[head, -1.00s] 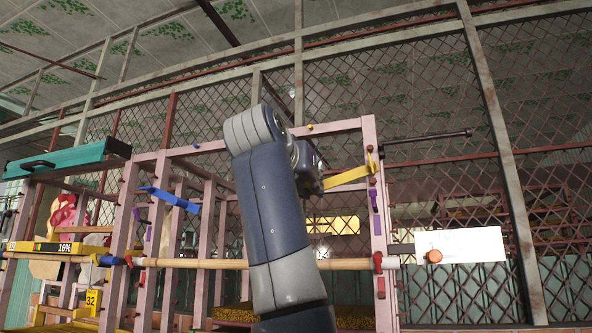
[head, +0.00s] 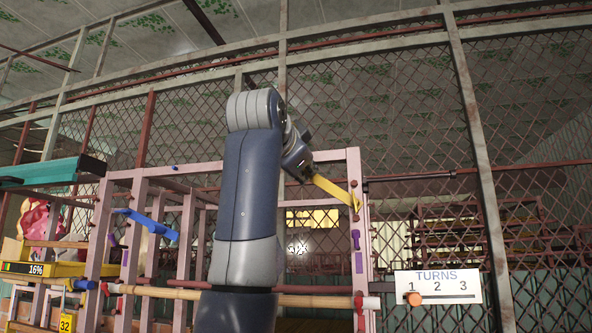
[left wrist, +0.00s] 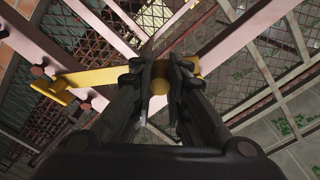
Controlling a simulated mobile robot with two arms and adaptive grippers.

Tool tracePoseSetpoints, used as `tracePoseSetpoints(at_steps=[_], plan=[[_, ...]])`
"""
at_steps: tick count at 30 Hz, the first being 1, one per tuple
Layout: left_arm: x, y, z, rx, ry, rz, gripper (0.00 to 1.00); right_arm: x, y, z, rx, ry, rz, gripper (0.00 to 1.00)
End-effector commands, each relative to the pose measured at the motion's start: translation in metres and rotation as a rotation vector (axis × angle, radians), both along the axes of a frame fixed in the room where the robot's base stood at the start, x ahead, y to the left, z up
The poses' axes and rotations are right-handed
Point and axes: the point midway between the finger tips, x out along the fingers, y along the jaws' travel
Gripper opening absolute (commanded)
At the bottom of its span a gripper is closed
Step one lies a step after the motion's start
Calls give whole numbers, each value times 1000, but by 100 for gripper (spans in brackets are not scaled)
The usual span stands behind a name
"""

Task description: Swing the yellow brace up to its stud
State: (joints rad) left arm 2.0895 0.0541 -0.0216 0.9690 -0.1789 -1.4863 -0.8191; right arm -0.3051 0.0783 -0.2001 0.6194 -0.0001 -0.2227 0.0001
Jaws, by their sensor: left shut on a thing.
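The yellow brace (head: 335,190) is fixed at its right end to the pink right-hand post of the frame and slopes up to the left. My left gripper (head: 311,176) is at its left, free end. In the left wrist view the fingers (left wrist: 159,72) are shut on the yellow brace (left wrist: 105,77), at a round yellow knob. No yellow stud can be made out on the top rail in the head view, where my arm covers part of it. My right gripper is not in view.
A blue brace (head: 145,222) sits on the left part of the pink frame. A bamboo pole (head: 165,293) crosses low. A white TURNS board (head: 437,287) stands at right. A teal tray (head: 45,171) is at far left. Wire mesh stands behind.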

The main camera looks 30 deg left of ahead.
Motion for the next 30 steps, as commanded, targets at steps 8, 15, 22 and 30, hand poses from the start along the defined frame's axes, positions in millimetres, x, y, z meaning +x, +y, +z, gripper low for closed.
tracePoseSetpoints(at_steps=[8,15,22,30], plan=[[1,-6,11,96,21,1,0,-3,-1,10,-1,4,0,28],[2,-9,12,118,28,1,0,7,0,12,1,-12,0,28],[2,-9,12,118,28,1,0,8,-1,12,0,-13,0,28],[2,-9,12,117,29,1,36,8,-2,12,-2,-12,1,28]])
